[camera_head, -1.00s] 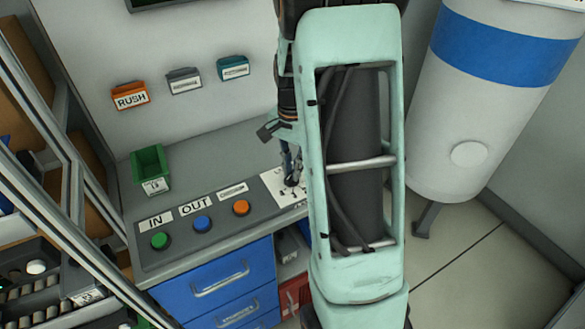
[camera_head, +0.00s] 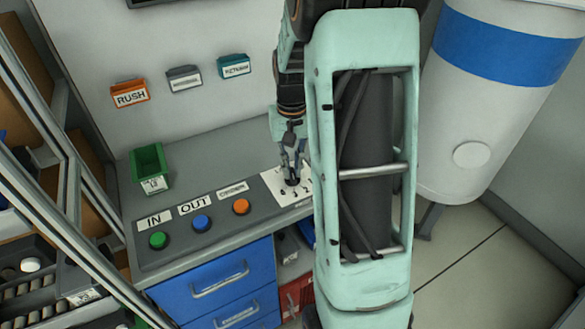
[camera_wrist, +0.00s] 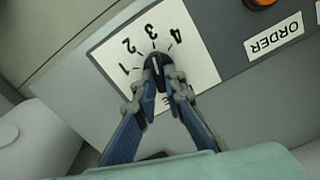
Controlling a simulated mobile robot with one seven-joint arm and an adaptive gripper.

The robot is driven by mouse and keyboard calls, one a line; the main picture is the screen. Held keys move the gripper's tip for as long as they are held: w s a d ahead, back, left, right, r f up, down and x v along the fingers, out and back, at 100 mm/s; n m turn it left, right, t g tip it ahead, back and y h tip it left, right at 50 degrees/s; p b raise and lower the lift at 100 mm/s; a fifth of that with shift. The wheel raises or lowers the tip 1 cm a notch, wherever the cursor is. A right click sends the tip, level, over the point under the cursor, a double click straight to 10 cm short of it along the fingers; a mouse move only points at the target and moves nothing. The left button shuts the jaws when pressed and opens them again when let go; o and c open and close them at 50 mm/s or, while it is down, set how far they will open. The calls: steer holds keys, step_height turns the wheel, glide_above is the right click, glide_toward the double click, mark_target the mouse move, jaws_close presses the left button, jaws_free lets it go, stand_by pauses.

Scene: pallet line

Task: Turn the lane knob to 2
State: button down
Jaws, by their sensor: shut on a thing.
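The lane knob (camera_wrist: 155,68) is black with a white line, set on a white dial plate (camera_wrist: 108,52) marked 1, 2, 3 and 4. In the wrist view its line points roughly at the 3; the exact setting is hard to tell. My gripper (camera_wrist: 158,82) is shut on the knob, with a blue-grey finger on each side. In the head view my gripper (camera_head: 290,178) is at the white dial plate (camera_head: 279,184) at the right end of the console, and it hides most of the knob.
The console (camera_head: 175,255) has green (camera_head: 158,240), blue (camera_head: 202,222) and orange (camera_head: 241,206) buttons left of the dial. A green bin (camera_head: 150,165) stands behind them. Blue drawers (camera_head: 215,280) are below. A white tank (camera_head: 475,110) stands to the right.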

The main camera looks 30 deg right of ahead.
steer(key=n, duration=0.3)
steer(key=shift+n, duration=0.3)
steer(key=shift+a+n, duration=0.15)
steer(key=shift+n, duration=1.65)
steer(key=shift+r, duration=0.1)
steer(key=c, duration=2)
jaws_free()
step_height(320, 180, up, 12)
